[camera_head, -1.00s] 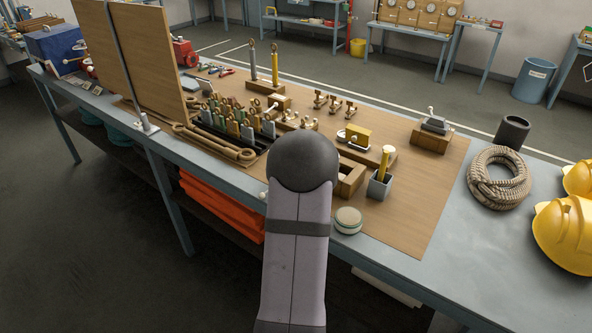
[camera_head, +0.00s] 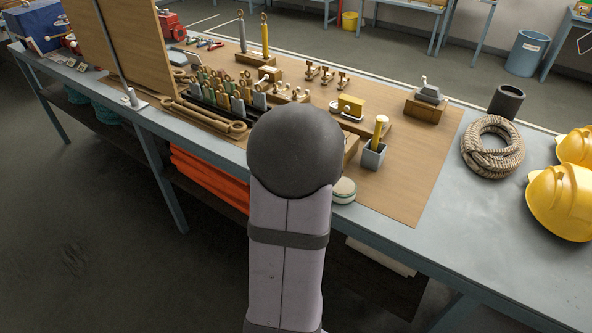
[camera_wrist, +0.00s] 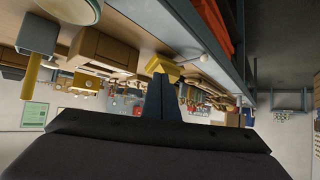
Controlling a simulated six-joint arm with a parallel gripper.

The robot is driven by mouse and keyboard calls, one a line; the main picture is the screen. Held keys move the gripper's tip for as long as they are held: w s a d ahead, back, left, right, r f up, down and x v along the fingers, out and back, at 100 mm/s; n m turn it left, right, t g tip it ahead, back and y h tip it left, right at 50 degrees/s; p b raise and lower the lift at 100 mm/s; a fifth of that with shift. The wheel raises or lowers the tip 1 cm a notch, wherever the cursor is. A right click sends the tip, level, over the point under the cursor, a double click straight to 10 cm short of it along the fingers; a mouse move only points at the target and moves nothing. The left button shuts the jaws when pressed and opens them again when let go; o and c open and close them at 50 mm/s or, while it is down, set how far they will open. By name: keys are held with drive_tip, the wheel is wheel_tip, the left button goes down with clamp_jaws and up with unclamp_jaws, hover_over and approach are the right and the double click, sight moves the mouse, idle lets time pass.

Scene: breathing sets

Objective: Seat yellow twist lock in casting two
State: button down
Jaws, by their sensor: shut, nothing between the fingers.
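My gripper (camera_wrist: 162,97) shows in the wrist view as dark fingers, shut and empty. In the head view it is hidden behind my arm. A yellow angular piece (camera_wrist: 163,69) appears just beyond the fingertips in the wrist view, apparently apart from them; I cannot tell for certain whether it is the twist lock. I cannot tell which part is casting two.
A grey metal piece on a wooden block (camera_head: 426,104) stands at the back right. A rack of several coloured tags (camera_head: 225,100) and a tall board (camera_head: 140,50) stand left. A round tin (camera_head: 343,191) sits near the front edge. Rope (camera_head: 492,147) and yellow helmets lie right.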

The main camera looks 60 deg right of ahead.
drive_tip(key=shift+s+a, duration=0.6)
drive_tip(key=shift+a, duration=0.05)
